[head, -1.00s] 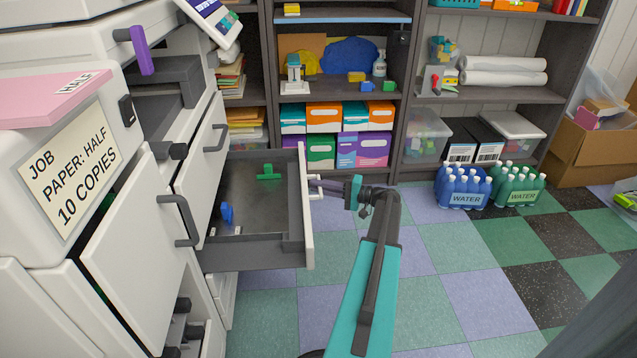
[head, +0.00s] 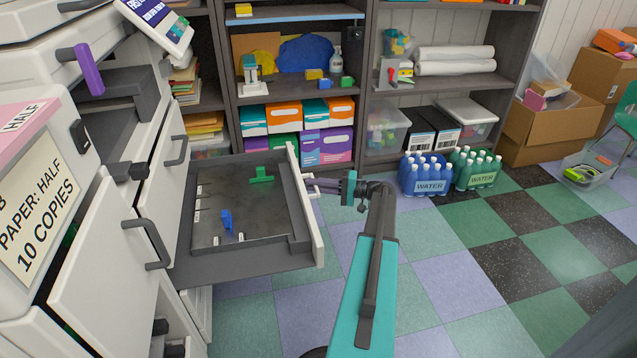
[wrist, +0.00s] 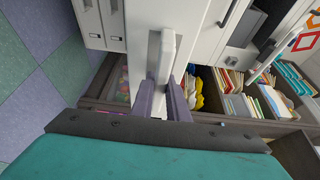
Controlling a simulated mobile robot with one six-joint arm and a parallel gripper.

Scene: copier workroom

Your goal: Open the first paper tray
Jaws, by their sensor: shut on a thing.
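The paper tray (head: 240,265) is pulled out of the white copier (head: 100,245) on the left in the head view. Its dark floor is bare of paper, with a green guide (head: 261,175) at the back and a blue guide (head: 227,222) nearer. My gripper (head: 316,187) is at the outer side of the tray's white front panel (head: 306,210), and the handle is mostly hidden there. In the wrist view my gripper (wrist: 166,95) has its two purple-grey fingers shut on the pale tray handle (wrist: 162,60).
Two copier doors with dark handles (head: 150,245) stand beside the tray. Shelves (head: 360,60) with boxes line the back wall. Blue water bottles (head: 424,175) and green water bottles (head: 476,170) stand on the floor. The checkered floor right of my arm is clear.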

